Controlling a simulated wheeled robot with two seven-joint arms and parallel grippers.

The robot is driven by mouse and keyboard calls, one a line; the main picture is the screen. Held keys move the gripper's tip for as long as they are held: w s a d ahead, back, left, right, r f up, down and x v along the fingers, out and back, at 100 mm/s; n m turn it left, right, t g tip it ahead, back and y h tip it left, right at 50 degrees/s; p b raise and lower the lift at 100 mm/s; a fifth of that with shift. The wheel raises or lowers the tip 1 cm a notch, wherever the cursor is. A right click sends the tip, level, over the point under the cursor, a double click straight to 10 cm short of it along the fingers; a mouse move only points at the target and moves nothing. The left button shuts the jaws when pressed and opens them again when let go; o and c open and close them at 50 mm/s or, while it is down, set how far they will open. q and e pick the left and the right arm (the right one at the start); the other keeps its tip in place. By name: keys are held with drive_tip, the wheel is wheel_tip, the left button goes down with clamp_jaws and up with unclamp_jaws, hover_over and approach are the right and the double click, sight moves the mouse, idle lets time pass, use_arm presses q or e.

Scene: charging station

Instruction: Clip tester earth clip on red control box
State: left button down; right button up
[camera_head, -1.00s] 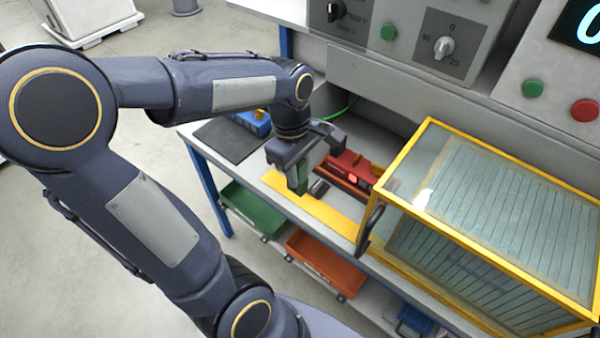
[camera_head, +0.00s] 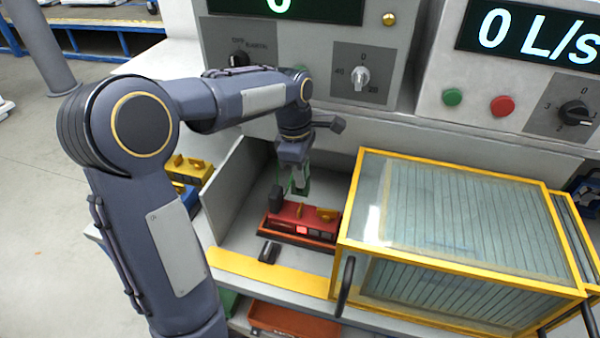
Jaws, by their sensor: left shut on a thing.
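The red control box (camera_head: 290,224) lies in the open bay left of the yellow-framed case. It has a lit red spot on its front and a yellow part on top. My left gripper (camera_head: 297,186) is over the box's back left part, pointing down. It is shut on a green piece, seemingly the tester earth clip (camera_head: 303,180), mostly hidden by the fingers. I cannot tell whether the clip touches the box. My right gripper is not in view.
The yellow-framed glass case (camera_head: 455,205) stands close on the right, its dark handle (camera_head: 346,286) in front. A grey side wall (camera_head: 236,185) bounds the bay at left. A yellow box (camera_head: 189,169) stands left.

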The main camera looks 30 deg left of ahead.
use_arm(q)
drive_tip(key=shift+r+p, duration=0.1)
drive_tip(key=shift+p, duration=0.2)
drive_tip(key=shift+f+b, duration=2.3)
drive_tip(key=shift+f, duration=1.6)
drive_tip(key=c, duration=1.1)
unclamp_jaws()
